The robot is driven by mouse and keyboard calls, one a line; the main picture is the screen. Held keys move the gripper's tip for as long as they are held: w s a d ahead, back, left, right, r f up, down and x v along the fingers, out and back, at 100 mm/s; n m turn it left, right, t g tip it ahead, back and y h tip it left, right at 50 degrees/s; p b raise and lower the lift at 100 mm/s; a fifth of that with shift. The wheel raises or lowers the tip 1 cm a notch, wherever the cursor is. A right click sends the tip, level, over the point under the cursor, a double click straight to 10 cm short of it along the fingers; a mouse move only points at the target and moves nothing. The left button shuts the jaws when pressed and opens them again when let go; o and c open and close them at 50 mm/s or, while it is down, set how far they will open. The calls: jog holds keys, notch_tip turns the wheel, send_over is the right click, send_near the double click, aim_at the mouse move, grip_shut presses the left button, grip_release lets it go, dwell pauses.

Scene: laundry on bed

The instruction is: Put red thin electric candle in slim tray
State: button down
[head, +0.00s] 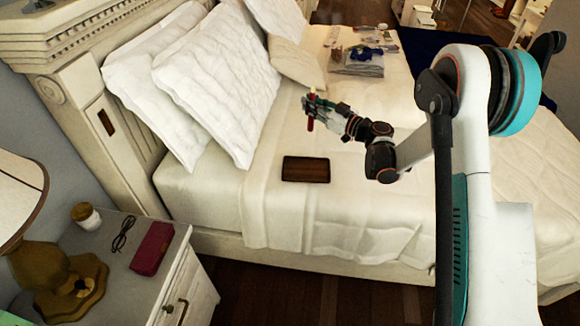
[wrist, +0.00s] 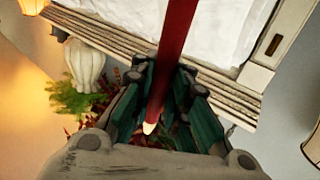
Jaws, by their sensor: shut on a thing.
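The red thin electric candle (head: 310,122) is held in my gripper (head: 316,104), above the bed in the head view. In the wrist view the candle (wrist: 176,50) runs from the top edge down between the two fingers of my gripper (wrist: 163,92), with a pale tip at its lower end. The fingers are shut on it. The slim tray (head: 306,169) is a dark brown rectangle lying flat on the white bed cover, below my gripper in the picture and apart from the candle. The tray looks empty.
White pillows (head: 215,85) lean on the headboard (head: 85,90) at left. Folded clothes (head: 358,62) lie farther back on the bed. A nightstand (head: 195,245) at lower left holds a lamp, glasses, a jar and a red case. The bed cover around the tray is clear.

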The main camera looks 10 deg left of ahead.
jog(key=shift+a+f, duration=0.2)
jog(key=shift+f, duration=0.05)
notch_tip(320, 180, down, 19)
jog(key=b, duration=0.6)
jog(key=shift+f+b, duration=0.2)
jog(key=shift+b, duration=0.2)
jog(key=c, duration=1.6)
grip_release()
jog(key=shift+f, duration=0.1)
jog(key=shift+o, duration=0.2)
jog(key=p+v, duration=0.2)
jog(key=v, duration=0.8)
jog(key=shift+b+v, duration=0.9)
jog(key=shift+b, duration=0.1)
